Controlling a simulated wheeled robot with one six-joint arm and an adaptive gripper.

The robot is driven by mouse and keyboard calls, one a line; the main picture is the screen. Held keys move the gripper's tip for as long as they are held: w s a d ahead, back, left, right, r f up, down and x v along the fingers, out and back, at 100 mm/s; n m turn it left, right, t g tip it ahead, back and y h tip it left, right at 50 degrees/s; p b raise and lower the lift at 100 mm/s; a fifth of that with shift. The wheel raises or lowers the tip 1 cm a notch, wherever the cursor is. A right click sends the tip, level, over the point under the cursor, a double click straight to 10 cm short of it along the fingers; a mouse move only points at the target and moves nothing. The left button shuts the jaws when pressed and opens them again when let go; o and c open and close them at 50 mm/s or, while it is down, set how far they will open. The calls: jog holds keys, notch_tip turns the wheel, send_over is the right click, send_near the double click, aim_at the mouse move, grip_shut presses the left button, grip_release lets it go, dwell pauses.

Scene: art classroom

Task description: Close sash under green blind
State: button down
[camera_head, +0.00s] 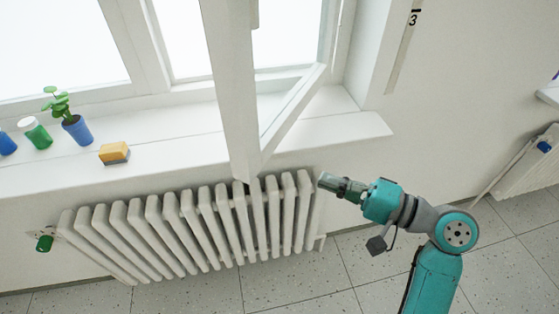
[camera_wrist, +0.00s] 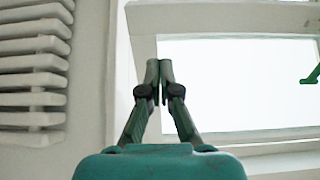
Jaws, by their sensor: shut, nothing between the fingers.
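The white window sash (camera_head: 230,90) stands open in the head view. It is swung into the room from its right side, and its lower corner overhangs the sill above the radiator. My gripper (camera_head: 324,182) is shut and empty, in front of the radiator's right end, to the right of the sash's free edge and apart from it. In the wrist view my shut fingers (camera_wrist: 160,70) point towards a white frame around a bright pane. The green blind is not identifiable in either view.
A white radiator (camera_head: 185,225) runs below the sill. On the sill (camera_head: 190,150) stand a yellow-brown sponge-like block (camera_head: 114,153), a plant in a blue pot (camera_head: 77,131) and a green jar (camera_head: 37,134). A small green thing (camera_wrist: 312,77) at the wrist view's right edge is unclear.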

aim_at(256, 155)
jog(key=x, duration=1.4)
jog(key=shift+s+r, duration=0.1)
jog(key=shift+s, duration=0.05)
